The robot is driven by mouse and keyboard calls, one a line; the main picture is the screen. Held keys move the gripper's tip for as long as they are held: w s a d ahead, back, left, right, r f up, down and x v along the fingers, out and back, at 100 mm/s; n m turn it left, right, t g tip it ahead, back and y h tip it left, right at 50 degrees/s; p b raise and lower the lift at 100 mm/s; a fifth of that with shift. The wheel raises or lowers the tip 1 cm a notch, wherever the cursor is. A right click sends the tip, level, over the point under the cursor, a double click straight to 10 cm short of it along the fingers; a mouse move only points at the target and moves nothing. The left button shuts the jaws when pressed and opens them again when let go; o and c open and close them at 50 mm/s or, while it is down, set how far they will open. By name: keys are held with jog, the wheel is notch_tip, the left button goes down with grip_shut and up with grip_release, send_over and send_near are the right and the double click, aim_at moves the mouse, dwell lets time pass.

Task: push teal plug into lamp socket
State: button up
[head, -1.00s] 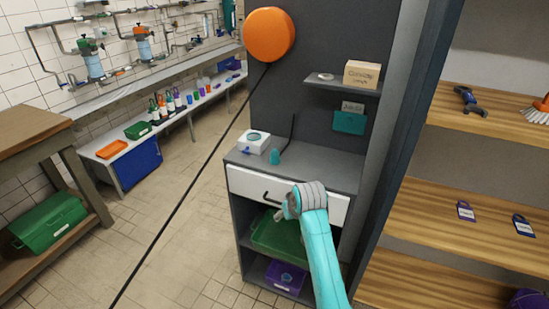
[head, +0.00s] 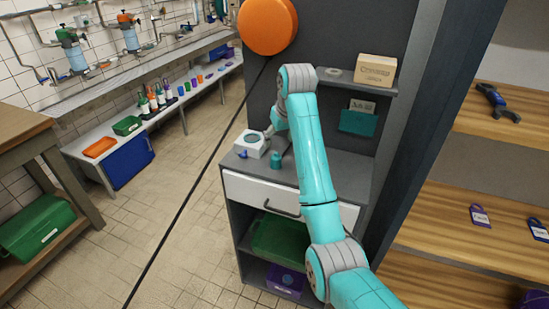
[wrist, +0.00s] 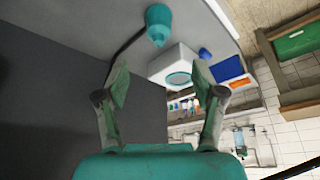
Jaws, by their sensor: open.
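The teal plug (head: 277,161) stands on the grey top of the cabinet, and it also shows in the wrist view (wrist: 158,24). A white box (head: 250,145) with a round, teal-rimmed top face stands left of it; it also shows in the wrist view (wrist: 178,66). It looks like the lamp socket, but I cannot be sure. My gripper (head: 269,132) is above the cabinet top, close to the box and plug, and partly hidden by my arm. In the wrist view, my gripper (wrist: 160,66) has its fingers wide apart with nothing between them.
A small blue part (head: 242,154) sits at the box's front left. A shelf (head: 352,84) with a cardboard box (head: 375,71) and a teal holder (head: 358,121) are on the panel behind. An orange disc (head: 267,25) hangs above. Wooden shelves (head: 480,185) stand at right.

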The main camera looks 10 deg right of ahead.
aim_at(276, 152)
jog(key=shift+x, duration=2.8)
jog(key=shift+x, duration=2.65)
jog(key=shift+s, duration=0.15)
jog(key=c, duration=1.2)
